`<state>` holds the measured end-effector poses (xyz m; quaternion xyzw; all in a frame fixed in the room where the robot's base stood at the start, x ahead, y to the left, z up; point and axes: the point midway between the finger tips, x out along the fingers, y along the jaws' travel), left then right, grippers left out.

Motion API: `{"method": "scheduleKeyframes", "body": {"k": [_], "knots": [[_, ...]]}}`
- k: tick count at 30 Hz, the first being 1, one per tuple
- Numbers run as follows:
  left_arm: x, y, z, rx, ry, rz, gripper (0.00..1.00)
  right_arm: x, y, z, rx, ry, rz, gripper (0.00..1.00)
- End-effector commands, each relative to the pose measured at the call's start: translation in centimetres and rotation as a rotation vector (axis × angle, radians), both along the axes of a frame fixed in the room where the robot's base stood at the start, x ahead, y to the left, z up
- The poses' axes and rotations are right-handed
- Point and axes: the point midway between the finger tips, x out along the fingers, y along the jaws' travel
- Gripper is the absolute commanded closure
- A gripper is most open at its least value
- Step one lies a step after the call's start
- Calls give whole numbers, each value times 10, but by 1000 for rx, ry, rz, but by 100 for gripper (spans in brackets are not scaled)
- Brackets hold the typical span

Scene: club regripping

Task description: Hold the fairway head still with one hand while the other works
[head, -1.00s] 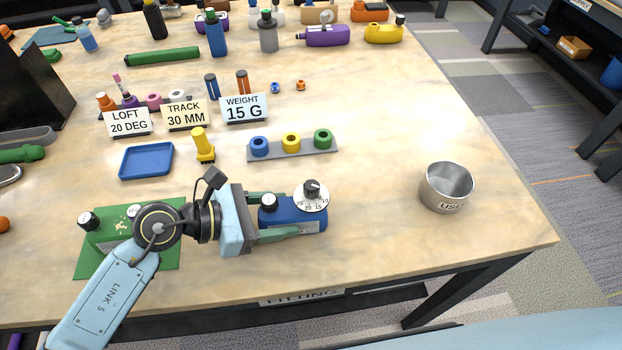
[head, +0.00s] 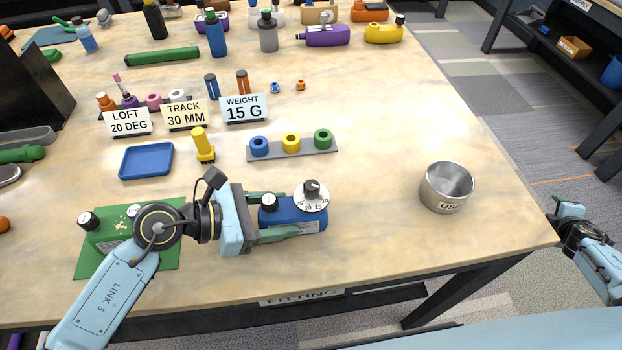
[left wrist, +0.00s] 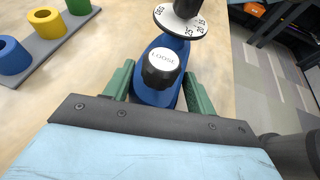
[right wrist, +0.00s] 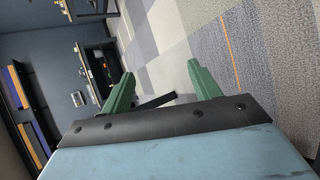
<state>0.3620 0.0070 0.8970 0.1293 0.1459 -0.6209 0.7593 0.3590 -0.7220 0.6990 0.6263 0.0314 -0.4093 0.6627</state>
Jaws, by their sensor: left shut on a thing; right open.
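The blue fairway head (head: 292,217) lies near the front of the table, with a white numbered dial (head: 311,196) on top at its right end. My left gripper (head: 282,219) is shut on the fairway head, its green fingers on either side. In the left wrist view, the head (left wrist: 156,94) sits between the fingers, and its black knob (left wrist: 161,67) has a white cap reading LOOSE. My right gripper (head: 562,213) is at the right, off the table's edge. In the right wrist view (right wrist: 158,88) it is open and empty, facing the floor and shelves.
A metal cup (head: 446,187) stands at the table's right front. A grey rack (head: 311,149) holds blue, yellow and green rings. A yellow tool (head: 202,144) and blue tray (head: 146,161) sit left of it. Signs read LOFT 20 DEG, TRACK 30 MM and WEIGHT 15 G (head: 244,108). Table between head and cup is clear.

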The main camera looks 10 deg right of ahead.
Motion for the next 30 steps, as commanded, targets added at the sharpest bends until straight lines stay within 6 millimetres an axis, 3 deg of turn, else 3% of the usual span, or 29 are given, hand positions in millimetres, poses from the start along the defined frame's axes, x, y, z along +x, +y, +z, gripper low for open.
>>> {"method": "scheduleKeyframes", "body": {"k": [1,5,11,15,21,30], "knots": [[-1,0,-3,6,2,0,73,19,-6,21,-39,-17,43,38],[-1,0,-3,6,2,0,73,65,-4,66,-120,-52,170,38],[-1,0,-3,6,3,-1,73,137,36,122,-209,-112,398,38],[-1,0,-3,6,3,-1,73,182,81,153,-252,-160,560,38],[-1,0,-3,6,3,-1,73,233,156,196,-310,-231,789,38],[-1,0,-3,7,3,-1,73,282,280,264,-421,-344,1138,38]]}}
